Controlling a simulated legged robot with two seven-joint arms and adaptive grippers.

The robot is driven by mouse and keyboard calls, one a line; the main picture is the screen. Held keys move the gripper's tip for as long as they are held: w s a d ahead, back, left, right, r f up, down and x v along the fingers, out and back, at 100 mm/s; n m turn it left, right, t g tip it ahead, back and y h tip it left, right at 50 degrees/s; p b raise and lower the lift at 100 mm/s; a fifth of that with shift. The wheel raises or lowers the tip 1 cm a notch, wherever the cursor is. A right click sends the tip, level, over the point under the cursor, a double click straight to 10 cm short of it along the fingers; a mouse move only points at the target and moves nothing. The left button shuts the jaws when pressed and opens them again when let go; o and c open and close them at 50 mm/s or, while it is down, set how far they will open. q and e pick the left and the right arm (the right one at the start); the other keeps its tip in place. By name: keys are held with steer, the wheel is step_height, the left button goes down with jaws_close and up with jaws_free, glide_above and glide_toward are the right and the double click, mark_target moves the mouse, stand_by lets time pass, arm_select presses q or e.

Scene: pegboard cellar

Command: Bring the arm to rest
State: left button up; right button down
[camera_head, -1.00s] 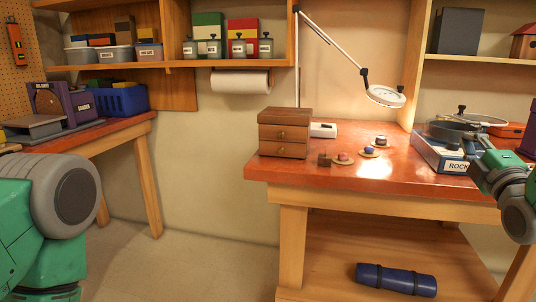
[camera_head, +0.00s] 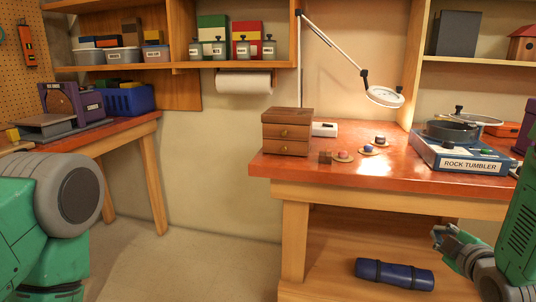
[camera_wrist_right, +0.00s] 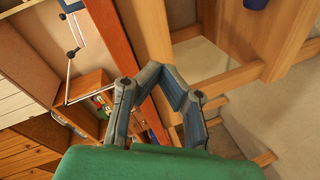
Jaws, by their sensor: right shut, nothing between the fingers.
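My right gripper (camera_head: 439,236) hangs low in front of the red-topped workbench (camera_head: 300,174), below its top and to the right. Its fingers are shut with nothing between them. In the right wrist view the fingers of the right gripper (camera_wrist_right: 167,80) come together, and the bench's red edge and wooden frame lie behind them. My green right arm comes down at the right edge of the head view. Part of my left arm fills the lower left, and its gripper is out of view.
On the bench are a blue rock tumbler box (camera_head: 470,164), a small wooden drawer chest (camera_head: 287,140) and several small stones on discs. A magnifier lamp (camera_head: 384,96) leans above. A blue roll (camera_head: 395,274) lies on the lower shelf. The floor between the benches is clear.

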steer(key=s+a+f+m+g+y+p, duration=0.1)
steer(key=s+a+f+m+g, duration=0.25)
steer(key=s+f, duration=0.55)
steer(key=s+a+f+m+g, duration=0.3)
steer(key=s+f+g, duration=0.2)
steer(key=s+f, duration=0.4)
steer(key=s+a+f+m+g, duration=0.2)
steer(key=s+f+g, duration=0.1)
steer(key=s, duration=0.6)
steer(key=s+a+f+m+g, duration=0.2)
steer(key=s+f, duration=0.3)
steer(key=s, duration=0.4)
steer(key=shift+a+g+y+p, duration=0.15)
steer(key=shift+g+y+p, duration=0.15)
steer(key=shift+g, duration=0.15)
steer(key=shift+w+m, duration=0.1)
steer(key=shift+m, duration=0.15)
